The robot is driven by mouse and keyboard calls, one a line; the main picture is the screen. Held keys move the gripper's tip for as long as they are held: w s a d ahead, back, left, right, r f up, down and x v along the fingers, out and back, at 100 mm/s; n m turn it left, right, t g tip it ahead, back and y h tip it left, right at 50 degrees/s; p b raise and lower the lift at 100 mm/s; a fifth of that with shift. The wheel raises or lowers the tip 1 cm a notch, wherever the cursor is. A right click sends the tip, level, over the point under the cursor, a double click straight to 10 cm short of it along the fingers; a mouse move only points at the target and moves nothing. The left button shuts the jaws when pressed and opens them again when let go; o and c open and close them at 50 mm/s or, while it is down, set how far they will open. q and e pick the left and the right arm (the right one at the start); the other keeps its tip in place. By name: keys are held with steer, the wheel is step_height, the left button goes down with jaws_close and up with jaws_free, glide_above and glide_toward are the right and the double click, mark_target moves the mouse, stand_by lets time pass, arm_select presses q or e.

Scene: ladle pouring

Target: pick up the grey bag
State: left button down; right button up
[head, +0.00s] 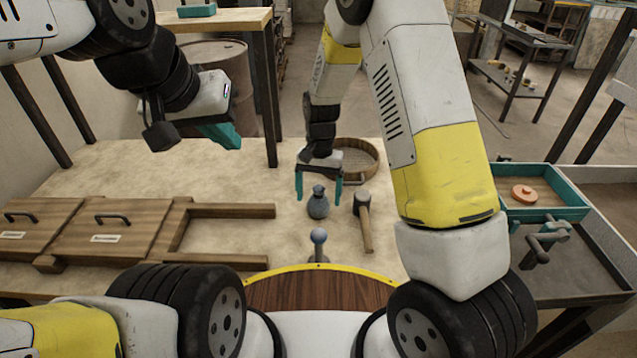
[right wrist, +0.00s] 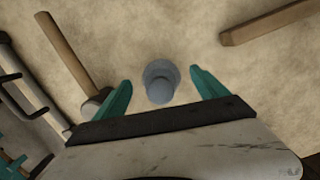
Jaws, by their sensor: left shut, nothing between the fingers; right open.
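The grey bag (head: 318,203) stands upright on the pale tabletop, with a narrow tied neck and a round body. My right gripper (head: 319,187) is open with its teal fingers pointing down, just behind and above the bag in the head view. In the right wrist view the bag (right wrist: 160,80) shows from above, in line with the gap between the open fingers (right wrist: 161,84). Nothing is held there. My left gripper (head: 222,134) is shut and empty, raised over the left back of the table.
A mallet (head: 363,222) lies close to the right of the bag. A round wooden-rimmed tray (head: 372,165) lies behind. A ball-topped stand (head: 318,238) is in front. Lidded wooden boxes (head: 110,235) and an open wooden frame (head: 232,211) are at left. A teal-rimmed tray (head: 540,214) is at right.

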mark_target(318, 202)
step_height(318, 202, down, 3)
steer(key=shift+f, duration=0.2)
steer(key=shift+c, duration=0.2)
steer(key=c, duration=1.4)
steer(key=shift+r, duration=0.15)
